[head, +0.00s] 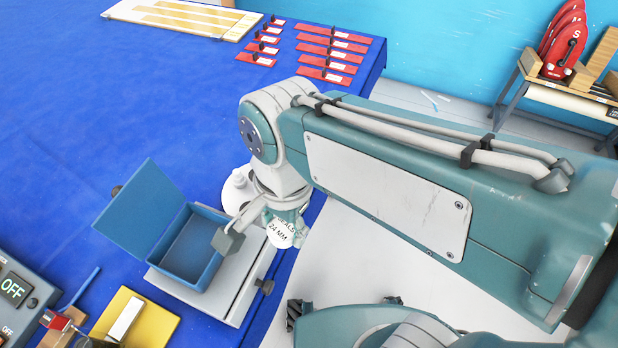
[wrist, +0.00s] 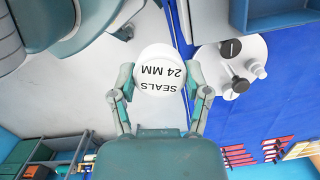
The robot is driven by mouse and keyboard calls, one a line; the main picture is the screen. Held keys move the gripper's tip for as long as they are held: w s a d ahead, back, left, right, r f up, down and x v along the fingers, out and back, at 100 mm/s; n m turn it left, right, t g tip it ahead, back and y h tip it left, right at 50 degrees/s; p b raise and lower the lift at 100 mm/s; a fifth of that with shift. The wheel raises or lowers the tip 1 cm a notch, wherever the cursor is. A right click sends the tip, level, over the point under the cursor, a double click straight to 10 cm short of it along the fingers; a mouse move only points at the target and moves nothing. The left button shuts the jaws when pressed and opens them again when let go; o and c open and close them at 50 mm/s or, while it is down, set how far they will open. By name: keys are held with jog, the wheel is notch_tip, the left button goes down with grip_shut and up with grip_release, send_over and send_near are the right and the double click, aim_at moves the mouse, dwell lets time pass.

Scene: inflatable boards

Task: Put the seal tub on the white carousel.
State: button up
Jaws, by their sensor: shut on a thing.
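The seal tub (wrist: 160,72) is a white round tub with a lid that reads "SEALS 24 MM". It also shows in the head view (head: 281,233). My gripper (wrist: 160,82) is shut on the tub, one finger on each side of it. In the head view the gripper partly hides the tub. The white carousel (wrist: 211,62) is a round white disc on the blue table, to the right of the tub in the wrist view. It carries dark knobs and a small white bottle. In the head view the carousel (head: 236,188) shows left of my wrist, partly hidden.
An open blue box (head: 192,248) sits on a grey-white base beside the carousel. A yellow block (head: 140,318) and a control box with OFF displays (head: 14,290) stand at the lower left. Red labelled strips (head: 327,57) lie at the far table edge. The table's middle is clear.

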jog(key=shift+w+d+f, duration=0.15)
jog(key=shift+d+f, duration=0.05)
jog(key=shift+d, duration=0.05)
jog(key=w+f, duration=0.3)
jog(key=w, duration=0.1)
jog(key=w+a+f, duration=0.1)
jog(key=w+f, duration=0.2)
jog(key=w, duration=0.1)
jog(key=w+a+f, duration=0.1)
jog(key=w+f, duration=0.2)
jog(key=w, duration=0.2)
jog(key=shift+w+f, duration=0.1)
jog(key=shift+f, duration=0.1)
jog(key=shift+w+a+f, duration=0.2)
jog(key=shift+a+f, duration=0.05)
jog(key=shift+f, duration=0.05)
jog(key=shift+w+d+f, duration=0.1)
jog(key=shift+d+f, duration=0.1)
jog(key=shift+f, duration=1.4)
jog(key=shift+f, duration=0.1)
jog(key=o, duration=0.9)
jog(key=shift+a, duration=0.15)
jog(key=shift+c, duration=0.2)
